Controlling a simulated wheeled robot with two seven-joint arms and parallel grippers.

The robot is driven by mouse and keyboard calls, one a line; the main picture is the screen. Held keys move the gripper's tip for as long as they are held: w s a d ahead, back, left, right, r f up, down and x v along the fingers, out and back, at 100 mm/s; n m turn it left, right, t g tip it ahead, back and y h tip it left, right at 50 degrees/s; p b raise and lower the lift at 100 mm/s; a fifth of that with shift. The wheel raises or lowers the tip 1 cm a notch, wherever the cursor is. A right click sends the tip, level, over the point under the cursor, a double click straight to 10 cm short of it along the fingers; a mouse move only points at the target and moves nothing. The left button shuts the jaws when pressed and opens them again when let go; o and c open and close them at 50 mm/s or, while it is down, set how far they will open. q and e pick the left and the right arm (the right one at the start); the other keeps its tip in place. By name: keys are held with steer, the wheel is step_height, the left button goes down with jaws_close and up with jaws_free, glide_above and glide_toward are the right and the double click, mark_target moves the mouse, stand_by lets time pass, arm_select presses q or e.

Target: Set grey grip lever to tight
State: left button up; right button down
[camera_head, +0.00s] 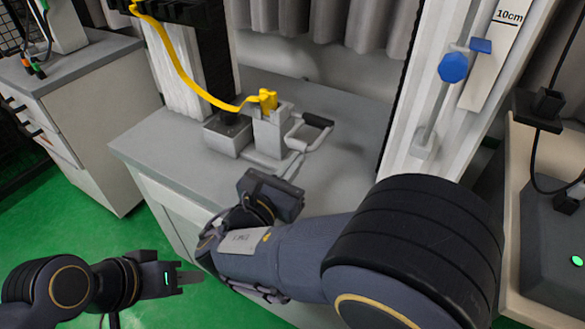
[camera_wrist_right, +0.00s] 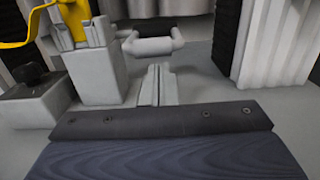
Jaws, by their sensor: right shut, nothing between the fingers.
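The grey grip lever (camera_head: 297,139) is a bent loop with a bar-like handle. It sticks out from the right side of an upright grey clamp block (camera_head: 270,132) on the grey bench. In the right wrist view the lever's handle (camera_wrist_right: 152,46) lies just beyond my right fingertips. My right gripper (camera_head: 295,167) is shut and empty, in front of the lever; its two fingers (camera_wrist_right: 158,72) are together in the wrist view. A gap seems to lie between fingertips and handle. My left gripper (camera_head: 190,277) is low at the left, away from the bench top; its finger opening is unclear.
A yellow strap (camera_head: 185,75) runs down to a yellow piece (camera_head: 268,99) in the clamp block. A low grey box with a dark knob (camera_head: 228,132) stands left of the block. A white column (camera_head: 425,90) with a blue knob (camera_head: 453,67) rises at right. Bench space right of the lever is clear.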

steer(key=shift+r, duration=0.15)
steer(key=shift+s+r+p, duration=0.1)
steer(key=shift+r+p, duration=0.3)
steer(key=shift+p, duration=0.45)
steer(key=w+d+r+g+y+p, duration=0.1)
steer(key=w+r+g+y+p, duration=0.2)
steer(key=p, duration=1.6)
steer(key=w+d+r+g+y+p, duration=0.2)
steer(key=r+g+p, duration=0.8)
steer(key=p, duration=0.8)
steer(key=w+y, duration=0.1)
steer(key=w, duration=0.1)
steer(key=shift+w+d+p, duration=0.3)
steer(key=shift+p, duration=0.05)
steer(key=shift+w+d+r, duration=0.15)
steer(key=shift+w, duration=0.05)
steer(key=shift+s, duration=0.1)
